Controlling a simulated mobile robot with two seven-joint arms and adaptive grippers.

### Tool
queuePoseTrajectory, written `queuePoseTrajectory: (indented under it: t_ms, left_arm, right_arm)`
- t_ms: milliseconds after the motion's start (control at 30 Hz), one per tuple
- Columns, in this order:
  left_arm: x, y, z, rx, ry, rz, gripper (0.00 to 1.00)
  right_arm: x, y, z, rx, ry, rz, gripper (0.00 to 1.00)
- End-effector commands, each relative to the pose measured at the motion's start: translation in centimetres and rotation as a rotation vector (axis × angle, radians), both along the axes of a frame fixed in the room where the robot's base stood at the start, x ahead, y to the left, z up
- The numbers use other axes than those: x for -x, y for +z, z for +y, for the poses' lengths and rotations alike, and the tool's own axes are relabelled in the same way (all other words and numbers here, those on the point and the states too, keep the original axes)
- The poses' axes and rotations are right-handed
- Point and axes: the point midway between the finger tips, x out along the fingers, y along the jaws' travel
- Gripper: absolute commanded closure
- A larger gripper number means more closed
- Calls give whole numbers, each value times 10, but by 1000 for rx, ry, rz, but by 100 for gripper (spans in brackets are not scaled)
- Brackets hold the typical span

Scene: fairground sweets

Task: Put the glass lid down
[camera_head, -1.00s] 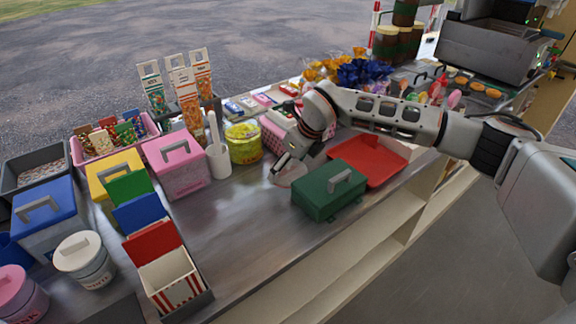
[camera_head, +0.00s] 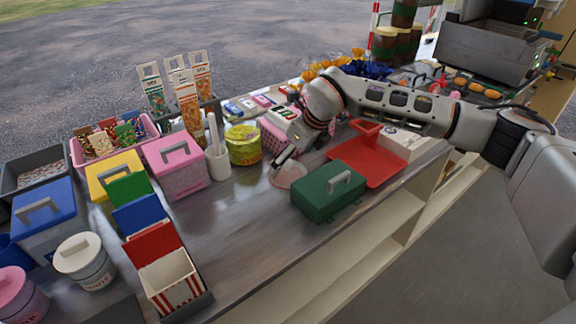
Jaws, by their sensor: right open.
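The glass lid (camera_head: 291,175), a pale see-through disc, lies on the metal counter in the head view. It is left of the green box and in front of the pink-sided crate. My right gripper (camera_head: 279,166) points down at the lid's back left edge, with its fingers open. The fingertips are small here, and I cannot tell whether they still touch the lid. My left gripper is not in view.
A green box (camera_head: 319,201) and a red tray (camera_head: 358,167) stand right of the lid. A yellow tub (camera_head: 242,153), white holder (camera_head: 217,163) and pink box (camera_head: 181,177) stand to the left. Bare counter (camera_head: 235,225) lies in front.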

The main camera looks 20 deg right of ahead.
Motion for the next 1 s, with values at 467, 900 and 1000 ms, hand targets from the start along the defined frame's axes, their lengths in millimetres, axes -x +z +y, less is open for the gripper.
queuePoseTrajectory:
  t_ms: [467, 900, 1000]
  left_arm:
    - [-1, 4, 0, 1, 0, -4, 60]
    - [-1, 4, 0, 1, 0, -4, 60]
    - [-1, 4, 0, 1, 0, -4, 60]
  right_arm:
    - [27, 72, -17, 0, 0, -1, 5]
    - [29, 76, -18, 0, 0, 0, 5]
    - [29, 76, -18, 0, 0, 0, 5]
